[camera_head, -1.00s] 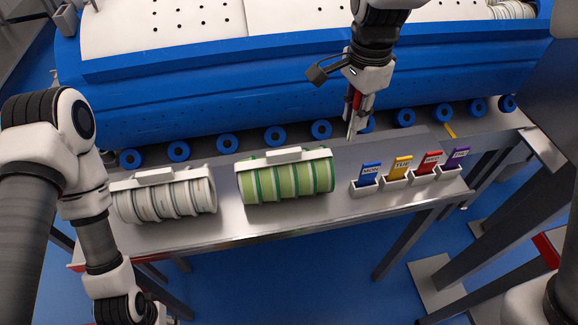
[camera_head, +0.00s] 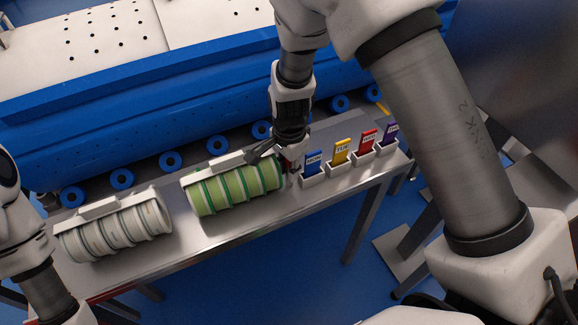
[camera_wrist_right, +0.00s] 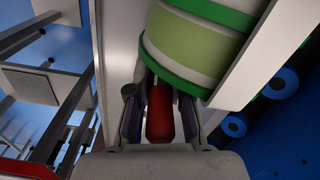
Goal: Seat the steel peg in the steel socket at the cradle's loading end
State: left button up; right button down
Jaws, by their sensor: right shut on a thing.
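My right gripper (camera_head: 291,168) is at the right end of the green-banded tub carrier (camera_head: 235,188), above the steel bench. In the right wrist view the gripper (camera_wrist_right: 160,105) is shut on a red piece (camera_wrist_right: 160,118), with the carrier's green rim (camera_wrist_right: 180,78) just beyond it. I cannot tell whether the red piece is part of the steel peg; no steel shank shows. A small grey round post (camera_wrist_right: 130,90) shows beside the left finger; I cannot tell if it is the socket. My left gripper is out of view.
A white-banded tub carrier (camera_head: 115,232) lies at the left of the bench (camera_head: 222,233). Day-marked cards stand in white holders (camera_head: 313,180) just right of my gripper. A blue cradle-like body (camera_head: 150,110) with blue rollers (camera_head: 170,160) runs along the back.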

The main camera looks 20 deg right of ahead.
jog(key=shift+s, duration=0.1)
jog(key=c, duration=1.1)
grip_release()
jog(key=shift+o, duration=0.2)
